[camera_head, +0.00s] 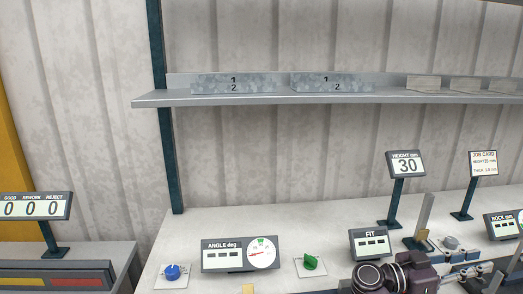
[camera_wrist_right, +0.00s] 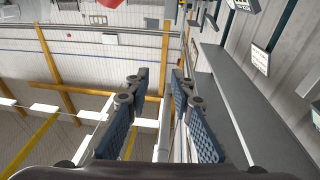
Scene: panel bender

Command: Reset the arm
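My right arm's dark wrist part (camera_head: 412,272) shows at the lower right of the head view, in front of the bench instruments. Its fingers are hard to make out there. In the right wrist view my right gripper (camera_wrist_right: 158,92) has its two blue-padded fingers apart, with nothing between them. Beyond the fingers are the floor and yellow posts, and a grey shelf or bench edge runs along the right. My left gripper is not in the head view.
The bench (camera_head: 215,225) carries an angle display (camera_head: 222,256), a blue knob (camera_head: 172,272), a green knob (camera_head: 310,262), a fit display (camera_head: 370,243), a height display reading 30 (camera_head: 405,165) and a job card (camera_head: 483,163). A wall shelf (camera_head: 270,98) holds metal strips. A counter display (camera_head: 36,206) stands left.

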